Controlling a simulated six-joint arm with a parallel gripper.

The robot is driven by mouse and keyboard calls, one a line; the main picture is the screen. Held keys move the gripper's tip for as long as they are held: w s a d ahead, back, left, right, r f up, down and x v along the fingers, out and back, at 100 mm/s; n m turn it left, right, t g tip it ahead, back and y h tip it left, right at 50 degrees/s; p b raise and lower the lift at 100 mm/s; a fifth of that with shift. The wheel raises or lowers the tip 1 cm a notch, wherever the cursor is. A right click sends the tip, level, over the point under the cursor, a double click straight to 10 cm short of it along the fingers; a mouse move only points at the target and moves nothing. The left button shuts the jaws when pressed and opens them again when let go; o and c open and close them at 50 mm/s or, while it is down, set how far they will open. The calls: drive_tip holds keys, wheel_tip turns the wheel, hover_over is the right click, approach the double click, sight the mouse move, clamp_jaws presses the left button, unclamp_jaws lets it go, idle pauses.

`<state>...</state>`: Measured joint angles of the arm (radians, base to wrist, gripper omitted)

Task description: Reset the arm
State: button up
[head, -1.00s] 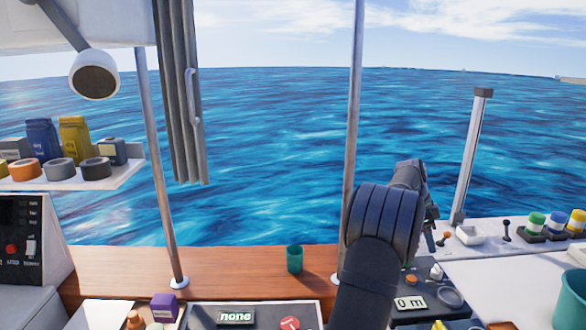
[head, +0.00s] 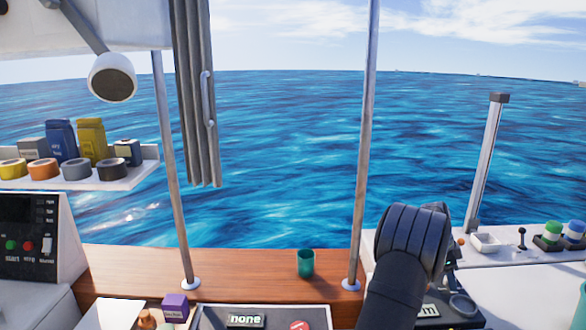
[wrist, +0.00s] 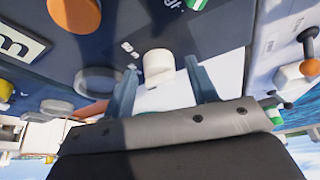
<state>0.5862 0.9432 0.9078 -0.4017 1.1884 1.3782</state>
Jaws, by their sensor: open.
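My arm (head: 405,255) rises from the bottom edge right of centre in the head view, its dark rounded joint in front of the console. It hides most of my gripper there. In the wrist view my gripper (wrist: 162,88) shows two blue-grey fingers spread apart, open. A white rounded knob or cap (wrist: 157,66) appears between and beyond the fingertips. I cannot tell how far it is from them. Nothing is seen held in the fingers.
A green cup (head: 305,263) stands on the wooden ledge (head: 235,270) beside a metal post (head: 364,150). A purple box (head: 175,307) is at the lower left.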

drive_tip(key=v, duration=1.7)
drive_tip(key=x, duration=1.7)
drive_tip(key=shift+f, duration=0.1)
drive_tip(key=shift+s+n+t, duration=0.15)
drive_tip(key=shift+n+t, duration=0.25)
drive_tip(key=shift+n, duration=0.5)
drive_tip(key=n+t, duration=0.1)
drive_tip(key=n, duration=0.2)
drive_tip(key=shift+n, duration=0.3)
drive_tip(key=shift+s+d+n+t+y, duration=0.1)
drive_tip(key=shift+n+t+y, duration=0.35)
drive_tip(key=shift+n, duration=1.15)
drive_tip(key=shift+s+n+t+y, duration=0.1)
drive_tip(key=shift+n+t, duration=0.65)
drive_tip(key=shift+n, duration=0.85)
drive_tip(key=shift+r, duration=0.3)
drive_tip(key=shift+v, duration=1.15)
